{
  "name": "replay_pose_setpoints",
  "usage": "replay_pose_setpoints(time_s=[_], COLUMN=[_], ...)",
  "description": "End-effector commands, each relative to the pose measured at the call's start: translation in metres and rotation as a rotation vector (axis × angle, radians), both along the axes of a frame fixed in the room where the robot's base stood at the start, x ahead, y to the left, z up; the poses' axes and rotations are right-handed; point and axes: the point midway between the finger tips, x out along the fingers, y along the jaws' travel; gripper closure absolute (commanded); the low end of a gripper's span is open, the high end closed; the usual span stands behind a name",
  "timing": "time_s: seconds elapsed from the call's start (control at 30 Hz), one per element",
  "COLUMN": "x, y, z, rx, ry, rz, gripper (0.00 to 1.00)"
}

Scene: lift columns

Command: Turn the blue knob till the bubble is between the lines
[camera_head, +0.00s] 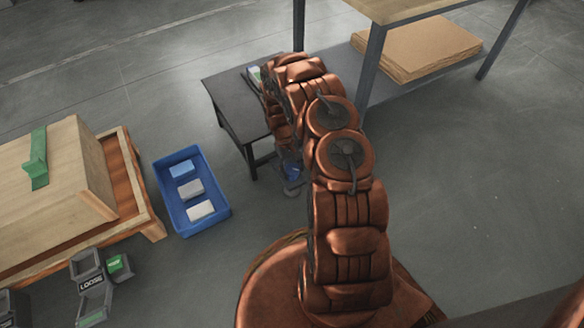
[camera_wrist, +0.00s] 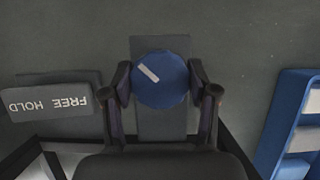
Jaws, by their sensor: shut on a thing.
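The blue knob (camera_wrist: 160,92) with a pale slanted mark shows between my fingers in the wrist view. My gripper (camera_wrist: 163,84) is shut on it, one finger at each side. In the head view, a bit of blue, likely the knob (camera_head: 292,170), shows beside the black table, mostly hidden by my arm. A small light and green item, perhaps the level (camera_head: 254,74), lies on the black table (camera_head: 228,88), partly behind my arm. No bubble or lines can be made out.
A plate reading "FREE HOLD" (camera_wrist: 52,103) is left of the knob. A blue bin (camera_head: 225,214) with several blocks stands on the floor. A wooden crate (camera_head: 95,180) on a pallet is at left. A workbench (camera_head: 372,50) with flat sheets is behind.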

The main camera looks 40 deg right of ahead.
Motion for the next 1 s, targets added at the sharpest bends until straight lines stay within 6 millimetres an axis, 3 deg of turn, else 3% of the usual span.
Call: replay_pose_setpoints(time_s=[0.67,0.7,0.9,1.0], x=[0.0,0.0,0.0,0.0], y=[0.0005,0.0005,0.0003,0.0002], z=[-0.0008,-0.0008,-0.0004,-0.0003], rx=[0.001,0.001,0.001,0.0], ry=[0.0,0.0,0.0,0.0], rz=[-0.066,-0.066,-0.066,-0.066], gripper=[0.76,0.39,0.18,0.16])
